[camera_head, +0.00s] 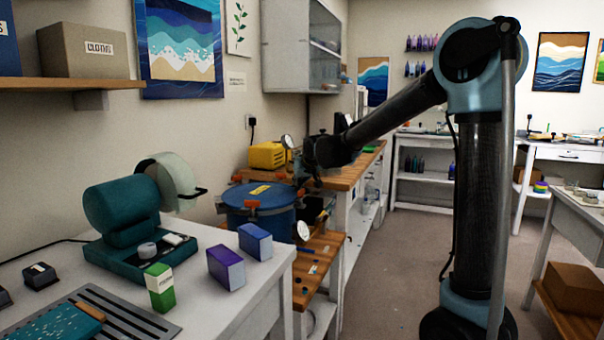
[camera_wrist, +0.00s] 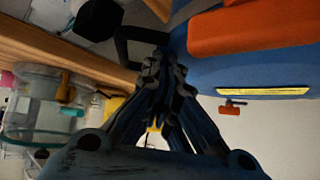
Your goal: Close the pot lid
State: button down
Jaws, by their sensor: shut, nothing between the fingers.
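My gripper (camera_head: 303,182) is at the pot's right rim, small and dark there. In the wrist view my gripper (camera_wrist: 160,65) is shut and empty, its tips beside a black bracket (camera_wrist: 126,45) and close to the blue pot. A large orange clamp (camera_wrist: 250,30) and the yellow label (camera_wrist: 262,91) show there too.
A yellow case (camera_head: 267,155) sits on the wooden counter behind the pot. Purple and blue boxes (camera_head: 226,266) (camera_head: 255,241), a green box (camera_head: 160,287) and a teal machine (camera_head: 125,220) stand on the near bench. A round white-faced gauge (camera_head: 301,230) is at the pot's right.

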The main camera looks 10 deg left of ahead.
jog(key=w+a+r+v, duration=0.1)
jog(key=a+r+v, duration=0.1)
jog(key=v, duration=2)
jog(key=s+d+f+m+h, duration=0.1)
jog(key=s+d+f, duration=0.3)
jog(key=d, duration=0.5)
jog(key=s+d+f+m+g+h, duration=0.1)
jog(key=d+f+h, duration=0.1)
jog(key=d+f, duration=0.55)
jog(key=s+d+f+m+h, duration=0.1)
jog(key=s+d+f, duration=0.25)
jog(key=d, duration=0.65)
jog(key=s+d+f+m+g, duration=0.1)
jog(key=s+d+f+g, duration=0.1)
jog(key=s+d+f, duration=0.4)
jog(key=s+d+f+m+g+h, duration=0.1)
jog(key=s+d+f+m, duration=0.1)
jog(key=s+d+f, duration=0.5)
jog(key=s+f, duration=0.4)
jog(key=f, duration=0.1)
jog(key=shift+f+m+g+h, duration=0.3)
jog(key=shift+f+g, duration=0.05)
jog(key=shift+g, duration=0.05)
jog(key=shift+s+d, duration=0.1)
